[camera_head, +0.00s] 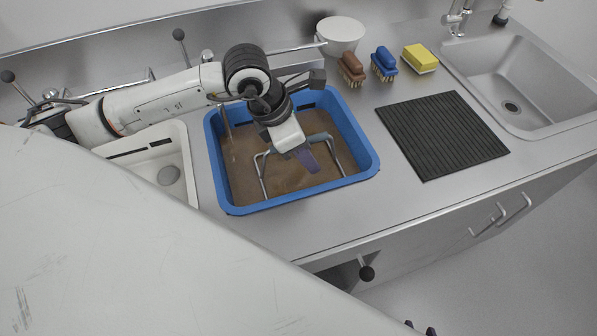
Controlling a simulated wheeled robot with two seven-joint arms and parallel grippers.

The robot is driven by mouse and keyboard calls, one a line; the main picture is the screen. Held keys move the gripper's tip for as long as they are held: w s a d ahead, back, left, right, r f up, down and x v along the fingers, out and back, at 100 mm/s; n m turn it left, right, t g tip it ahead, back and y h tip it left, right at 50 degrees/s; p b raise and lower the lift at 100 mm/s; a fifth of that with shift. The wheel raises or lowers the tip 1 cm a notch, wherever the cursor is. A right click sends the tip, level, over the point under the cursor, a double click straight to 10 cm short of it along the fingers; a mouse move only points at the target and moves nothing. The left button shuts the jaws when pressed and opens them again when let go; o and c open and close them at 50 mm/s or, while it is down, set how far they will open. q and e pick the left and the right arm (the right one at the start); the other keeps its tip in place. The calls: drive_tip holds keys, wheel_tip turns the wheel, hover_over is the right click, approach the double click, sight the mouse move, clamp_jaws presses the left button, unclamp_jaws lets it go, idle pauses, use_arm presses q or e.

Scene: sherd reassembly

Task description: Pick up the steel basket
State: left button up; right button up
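The steel basket shows only as its raised wire handle (337,162) with a grey-teal grip bar, standing up out of the blue tub (219,183). The tub holds murky brown water, and the rest of the basket is hidden in it.
A white tub (183,141) stands left of the blue tub. A white bowl (341,32), a brown brush (351,68), a blue brush (384,62) and a yellow sponge-like block (420,57) stand behind. A black ribbed mat (442,134) lies empty on the right, before the sink (520,83).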

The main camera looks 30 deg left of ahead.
use_arm(q)
drive_tip(key=shift+f+b, duration=0.25)
drive_tip(key=shift+b, duration=0.2)
idle(0.5)
clamp_jaws()
